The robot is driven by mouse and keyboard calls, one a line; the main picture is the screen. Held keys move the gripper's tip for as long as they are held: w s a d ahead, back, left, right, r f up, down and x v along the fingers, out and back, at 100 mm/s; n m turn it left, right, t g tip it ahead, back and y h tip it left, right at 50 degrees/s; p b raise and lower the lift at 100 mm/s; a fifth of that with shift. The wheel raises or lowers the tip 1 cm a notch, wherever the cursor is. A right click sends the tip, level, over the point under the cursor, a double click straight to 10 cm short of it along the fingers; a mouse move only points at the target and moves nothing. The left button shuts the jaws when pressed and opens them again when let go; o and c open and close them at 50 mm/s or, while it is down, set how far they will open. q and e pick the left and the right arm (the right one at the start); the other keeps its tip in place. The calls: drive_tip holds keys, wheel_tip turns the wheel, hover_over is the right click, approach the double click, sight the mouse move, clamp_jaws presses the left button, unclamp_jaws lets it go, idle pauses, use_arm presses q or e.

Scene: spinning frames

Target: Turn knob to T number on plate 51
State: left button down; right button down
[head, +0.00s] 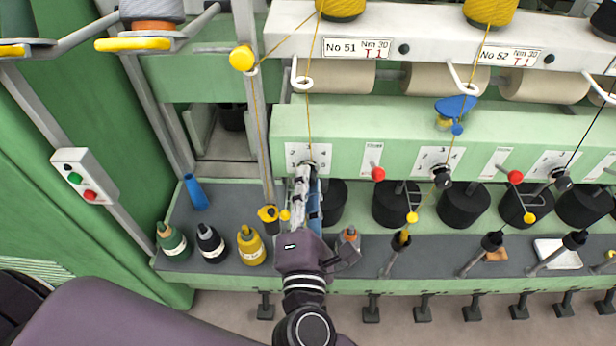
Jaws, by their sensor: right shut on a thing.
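The No 51 plate (357,48) is a white label on the upper white rail and reads "No 51, Nm 30, T 1". Below it, on the green panel, is a white dial plate (293,153) with numbers around a dark knob. My right gripper (307,172) comes up from below and is shut at this knob. The fingers hide most of the knob and part of the lower numbers, so I cannot read where it points. My left gripper is not in view.
A dial plate with a knob (441,177) sits to the right, under the No 52 plate (510,57). Red-ball levers (378,174) stand between the dials. Yellow threads run down past the panel. Bottles (251,246) stand on the grey shelf at left.

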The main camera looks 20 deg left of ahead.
drive_tip(key=shift+n, duration=0.4)
drive_tip(key=c, duration=1.7)
unclamp_jaws()
drive_tip(key=shift+w, duration=0.1)
drive_tip(key=shift+o, duration=0.2)
drive_tip(key=v, duration=1.2)
